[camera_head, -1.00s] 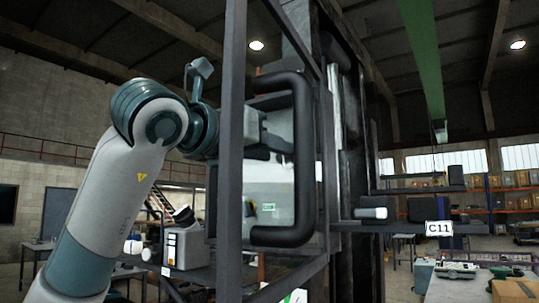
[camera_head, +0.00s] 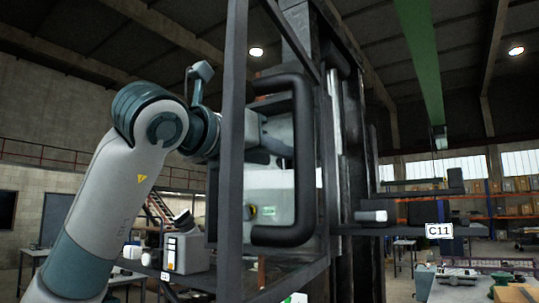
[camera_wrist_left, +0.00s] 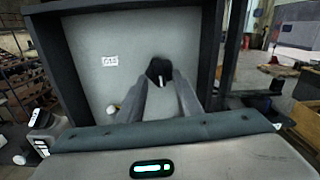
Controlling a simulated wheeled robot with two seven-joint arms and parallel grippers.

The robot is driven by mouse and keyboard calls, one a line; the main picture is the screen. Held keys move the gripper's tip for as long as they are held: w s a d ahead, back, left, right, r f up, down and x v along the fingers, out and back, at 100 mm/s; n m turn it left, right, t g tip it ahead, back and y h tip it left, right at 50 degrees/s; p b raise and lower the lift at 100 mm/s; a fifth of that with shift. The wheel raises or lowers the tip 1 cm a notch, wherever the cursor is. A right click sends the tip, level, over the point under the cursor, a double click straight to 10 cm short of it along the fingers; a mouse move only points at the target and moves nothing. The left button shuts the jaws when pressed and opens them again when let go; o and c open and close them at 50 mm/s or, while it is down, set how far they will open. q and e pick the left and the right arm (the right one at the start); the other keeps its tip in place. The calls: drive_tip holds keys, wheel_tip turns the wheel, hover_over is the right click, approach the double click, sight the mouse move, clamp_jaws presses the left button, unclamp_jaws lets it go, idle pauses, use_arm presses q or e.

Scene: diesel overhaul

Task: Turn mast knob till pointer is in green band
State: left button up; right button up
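The mast knob (camera_wrist_left: 159,70) is a small black knob with a white mark, on a pale grey panel (camera_wrist_left: 100,35) in the left wrist view. My left gripper (camera_wrist_left: 161,80) has its two grey fingers on either side of the knob, their tips against it; it looks shut on it. In the head view my left gripper (camera_head: 275,134) reaches behind a dark upright, and the knob is hidden. I cannot make out a pointer scale; a small green label (camera_head: 268,211) shows on the pale panel in the head view. My right gripper is not in view.
A dark upright post (camera_head: 232,150) and a thick black handle-like bar (camera_head: 304,160) stand close around my left gripper. A dark rim frames the panel. A shelf marked C11 (camera_head: 439,231) juts out at the right. A boxy device (camera_head: 186,247) stands at the lower left.

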use_arm(q)
drive_tip(key=shift+w+d, duration=0.1)
drive_tip(key=shift+w, duration=0.1)
drive_tip(key=shift+x, duration=1.1)
drive_tip(key=shift+b, duration=0.35)
clamp_jaws()
drive_tip(key=shift+m, duration=2.5)
